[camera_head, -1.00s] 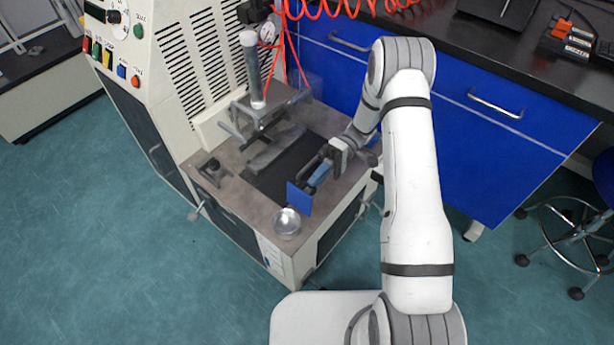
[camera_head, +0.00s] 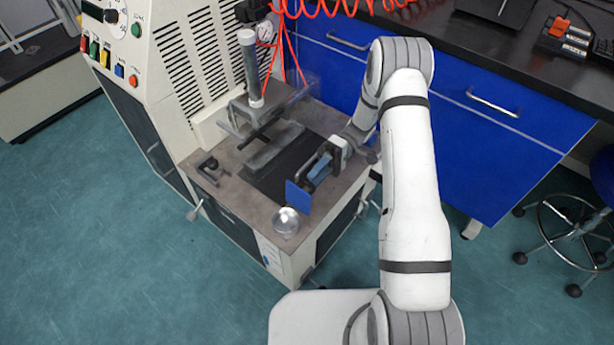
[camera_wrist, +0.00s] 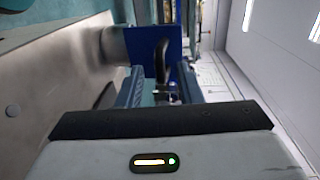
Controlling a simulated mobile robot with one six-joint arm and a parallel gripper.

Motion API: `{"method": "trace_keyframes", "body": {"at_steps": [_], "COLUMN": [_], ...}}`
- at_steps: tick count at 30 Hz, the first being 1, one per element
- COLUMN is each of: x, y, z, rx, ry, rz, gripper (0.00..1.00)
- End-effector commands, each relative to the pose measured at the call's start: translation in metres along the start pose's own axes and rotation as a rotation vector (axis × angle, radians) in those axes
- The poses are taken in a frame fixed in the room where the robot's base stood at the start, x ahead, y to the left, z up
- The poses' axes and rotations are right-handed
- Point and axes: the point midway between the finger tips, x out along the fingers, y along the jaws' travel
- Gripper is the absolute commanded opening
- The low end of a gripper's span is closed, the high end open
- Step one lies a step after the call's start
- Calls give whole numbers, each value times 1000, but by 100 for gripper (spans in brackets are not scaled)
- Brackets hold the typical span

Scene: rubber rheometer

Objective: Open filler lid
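A small blue plate (camera_head: 298,197) stands upright near the front edge of the machine's worktop; I cannot tell for sure whether it is the filler lid. It also shows in the wrist view (camera_wrist: 176,47), with a dark curved handle (camera_wrist: 161,62) in front of it. My gripper (camera_head: 318,174) is low over the worktop, right behind the plate. In the wrist view its two fingers (camera_wrist: 162,88) are apart, with the handle between them and visible gaps at its sides. The plate's lower edge and any hinge are hidden.
A shiny round metal piece (camera_head: 286,222) sits at the worktop's front corner. A press frame with a clear cylinder (camera_head: 250,70) rises at the back. A black bent handle (camera_head: 208,170) is on the worktop's left. Blue cabinets (camera_head: 440,120) stand at the right.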

Motion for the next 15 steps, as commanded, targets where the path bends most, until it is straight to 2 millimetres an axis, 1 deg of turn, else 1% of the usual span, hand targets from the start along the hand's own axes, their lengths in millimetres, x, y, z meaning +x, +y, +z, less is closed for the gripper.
{"method": "trace_keyframes", "body": {"at_steps": [6, 9, 15], "x": [-38, -53, -70], "y": [-1, 0, 0], "z": [0, -1, 0], "rx": [-2, 0, -1], "ry": [3, 2, 3], "rz": [2, 2, 1], "gripper": [33, 33, 33]}}
